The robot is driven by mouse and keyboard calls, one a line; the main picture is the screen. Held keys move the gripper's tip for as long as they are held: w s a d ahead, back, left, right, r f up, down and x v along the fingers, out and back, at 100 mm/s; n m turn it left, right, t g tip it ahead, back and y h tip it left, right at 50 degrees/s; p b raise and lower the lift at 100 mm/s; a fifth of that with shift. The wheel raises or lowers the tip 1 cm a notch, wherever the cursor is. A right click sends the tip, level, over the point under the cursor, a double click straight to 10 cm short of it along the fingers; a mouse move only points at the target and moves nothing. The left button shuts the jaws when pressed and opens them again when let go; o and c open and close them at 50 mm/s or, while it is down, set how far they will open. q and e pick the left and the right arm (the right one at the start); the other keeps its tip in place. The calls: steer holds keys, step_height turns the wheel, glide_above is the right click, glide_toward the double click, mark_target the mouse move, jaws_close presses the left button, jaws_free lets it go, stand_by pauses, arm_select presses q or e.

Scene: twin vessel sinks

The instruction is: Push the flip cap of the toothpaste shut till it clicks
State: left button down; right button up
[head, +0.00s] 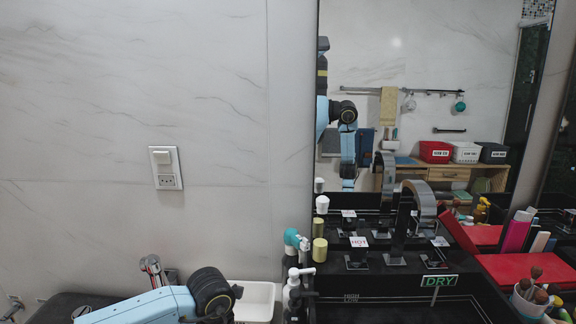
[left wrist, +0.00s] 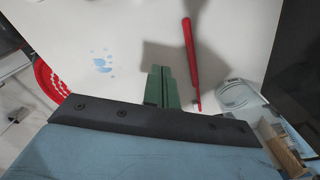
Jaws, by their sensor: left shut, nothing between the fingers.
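I cannot pick out the toothpaste or its flip cap with certainty in either view. My left gripper (left wrist: 160,72) shows in the left wrist view as two green fingers pressed together, with nothing between them. Its fingertips are over a pale surface (left wrist: 115,25) with blue drop marks; I cannot tell whether they touch it. In the head view, my left arm lies along the bottom left, and its gripper is not visible. My right gripper is in neither view.
In the left wrist view, a slim red stick (left wrist: 191,55) is right of the fingers, and a red perforated item (left wrist: 48,80) is at left. In the head view, pump bottles (head: 293,285), taps (head: 424,205) and a DRY sign (head: 440,281) crowd the black counter. A brush cup (head: 528,304) stands right.

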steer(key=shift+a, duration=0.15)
arm_select(q)
steer(key=shift+f, duration=0.15)
steer(key=shift+f+b, duration=0.35)
steer(key=shift+b, duration=0.05)
steer(key=shift+f+b, duration=0.65)
steer(key=shift+f, duration=0.2)
steer(key=shift+a+f+b, duration=0.25)
steer(key=shift+f+b, duration=0.2)
steer(key=shift+f, duration=0.15)
steer(key=shift+s, duration=0.1)
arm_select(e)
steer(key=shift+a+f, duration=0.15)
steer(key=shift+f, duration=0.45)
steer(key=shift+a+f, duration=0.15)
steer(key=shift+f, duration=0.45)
arm_select(q)
steer(key=shift+s+r+p, duration=0.1)
steer(key=shift+s+p, duration=0.6)
steer(key=shift+s, duration=0.1)
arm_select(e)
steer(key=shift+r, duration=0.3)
